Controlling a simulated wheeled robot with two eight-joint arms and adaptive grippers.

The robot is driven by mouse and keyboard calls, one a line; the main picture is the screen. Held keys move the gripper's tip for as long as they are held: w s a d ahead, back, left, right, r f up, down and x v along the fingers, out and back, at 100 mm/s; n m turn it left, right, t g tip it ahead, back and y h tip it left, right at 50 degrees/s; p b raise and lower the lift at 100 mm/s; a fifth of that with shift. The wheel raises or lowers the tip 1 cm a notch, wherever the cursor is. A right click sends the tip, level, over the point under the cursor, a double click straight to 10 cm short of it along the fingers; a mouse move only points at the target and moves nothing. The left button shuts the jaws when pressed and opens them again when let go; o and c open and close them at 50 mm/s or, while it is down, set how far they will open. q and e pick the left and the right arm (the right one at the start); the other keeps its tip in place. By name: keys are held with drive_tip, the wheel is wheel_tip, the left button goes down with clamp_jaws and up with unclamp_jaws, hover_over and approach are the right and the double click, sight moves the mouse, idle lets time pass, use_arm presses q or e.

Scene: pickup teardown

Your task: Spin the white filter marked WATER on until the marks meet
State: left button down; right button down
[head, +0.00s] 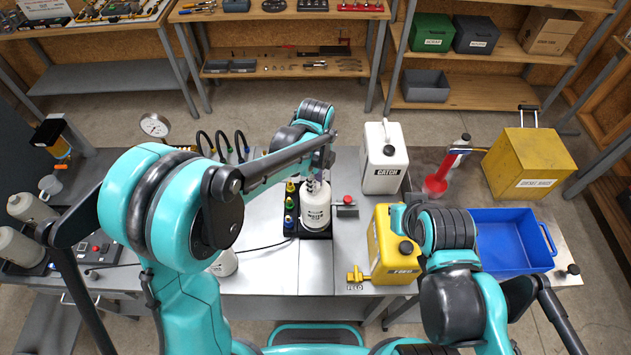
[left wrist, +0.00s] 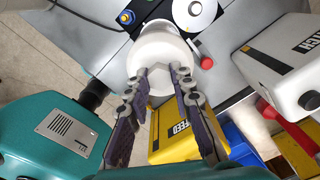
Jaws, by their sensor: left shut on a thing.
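The white filter marked WATER (head: 316,212) stands upright at the black stand (head: 316,234) on the metal bench in the head view. In the left wrist view the white filter (left wrist: 160,50) is between the fingers. My left gripper (head: 319,178) comes down from above, shut on the filter; its two fingers (left wrist: 160,72) press on it in the left wrist view. The alignment marks cannot be made out. My right arm shows at the lower right of the head view, but its gripper does not show.
A white CATCH can (head: 384,160) stands behind right and a yellow FEED can (head: 391,245) to the right. A red knob (head: 347,199) sits close beside the filter. A blue bin (head: 512,240) lies far right.

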use_arm(q)
drive_tip(key=shift+f+b, duration=0.6)
drive_tip(key=shift+f, duration=0.15)
drive_tip(key=c, duration=1.6)
unclamp_jaws()
drive_tip(key=shift+s+f+b, duration=0.15)
drive_tip(key=shift+f+b, duration=0.3)
drive_tip(key=shift+f, duration=0.35)
drive_tip(key=shift+f+b, duration=0.1)
drive_tip(key=shift+b, duration=0.25)
drive_tip(key=shift+o, duration=0.6)
